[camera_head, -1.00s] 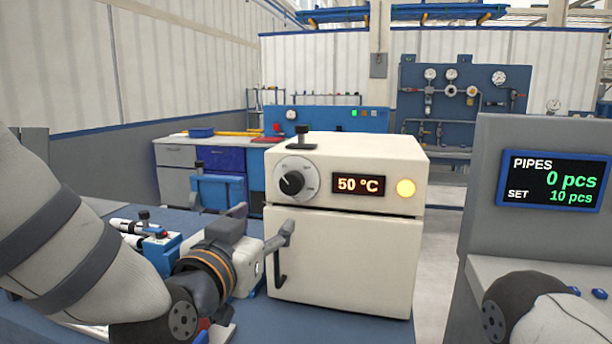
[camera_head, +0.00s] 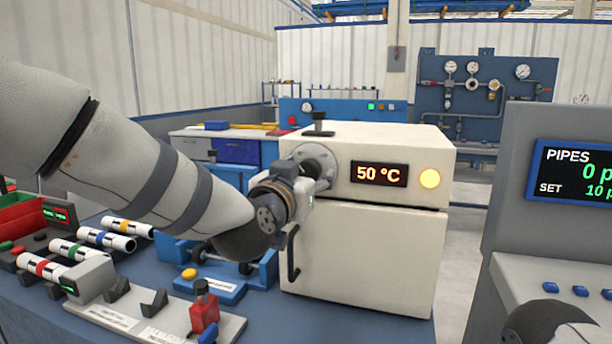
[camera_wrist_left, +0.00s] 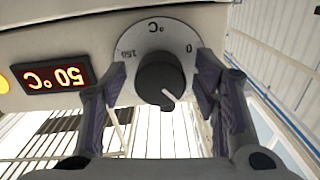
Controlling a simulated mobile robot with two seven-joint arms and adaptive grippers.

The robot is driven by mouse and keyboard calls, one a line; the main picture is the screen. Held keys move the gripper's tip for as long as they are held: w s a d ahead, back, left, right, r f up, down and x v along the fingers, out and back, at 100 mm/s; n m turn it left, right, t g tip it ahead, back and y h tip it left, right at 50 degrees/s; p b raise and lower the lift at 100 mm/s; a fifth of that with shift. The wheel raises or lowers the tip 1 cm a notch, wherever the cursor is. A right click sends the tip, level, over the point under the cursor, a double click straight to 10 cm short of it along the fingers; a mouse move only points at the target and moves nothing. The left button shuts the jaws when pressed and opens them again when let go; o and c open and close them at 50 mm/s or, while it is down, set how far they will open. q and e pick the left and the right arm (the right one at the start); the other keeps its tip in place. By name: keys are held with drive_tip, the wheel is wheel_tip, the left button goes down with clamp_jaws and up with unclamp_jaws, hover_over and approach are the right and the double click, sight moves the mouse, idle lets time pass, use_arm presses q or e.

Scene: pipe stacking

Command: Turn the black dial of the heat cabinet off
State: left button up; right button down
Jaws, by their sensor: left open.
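The heat cabinet (camera_head: 370,260) is a cream box with an orange display (camera_head: 378,174) reading 50 °C and a lit yellow lamp (camera_head: 429,179). Its round grey dial plate (camera_head: 318,153) is partly covered by my left gripper (camera_head: 322,172). In the left wrist view, upside down, the black dial (camera_wrist_left: 158,78) sits between the two open fingers of my left gripper (camera_wrist_left: 160,90). A gap shows on each side of the knob. Its white pointer line points to the lower right, away from the printed 0 and 150.
A grey console with a PIPES screen (camera_head: 575,172) stands at the right. Striped pipes (camera_head: 105,240), a grey fixture and a red-topped block (camera_head: 204,310) lie on the blue table at the left. A black door handle (camera_head: 293,255) projects below the dial.

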use_arm(q)
drive_tip(key=c, duration=1.2)
drive_tip(key=shift+o, duration=0.2)
drive_tip(key=shift+r, duration=0.1)
use_arm(e)
drive_tip(key=shift+w+r, duration=0.1)
use_arm(q)
drive_tip(key=n+p, duration=0.1)
drive_tip(key=n, duration=0.2)
drive_tip(key=shift+s+r, duration=0.1)
drive_tip(key=n+p, duration=0.1)
drive_tip(key=n, duration=0.3)
drive_tip(key=shift+n, duration=0.4)
drive_tip(key=n, duration=0.3)
drive_tip(key=shift+f+n, duration=0.2)
drive_tip(key=shift+n, duration=0.1)
drive_tip(key=shift+d+n, duration=0.1)
drive_tip(key=shift+n, duration=2.1)
use_arm(e)
drive_tip(key=shift+w+r+t, duration=0.7)
drive_tip(key=shift+w+r, duration=0.6)
drive_tip(key=shift+w, duration=0.1)
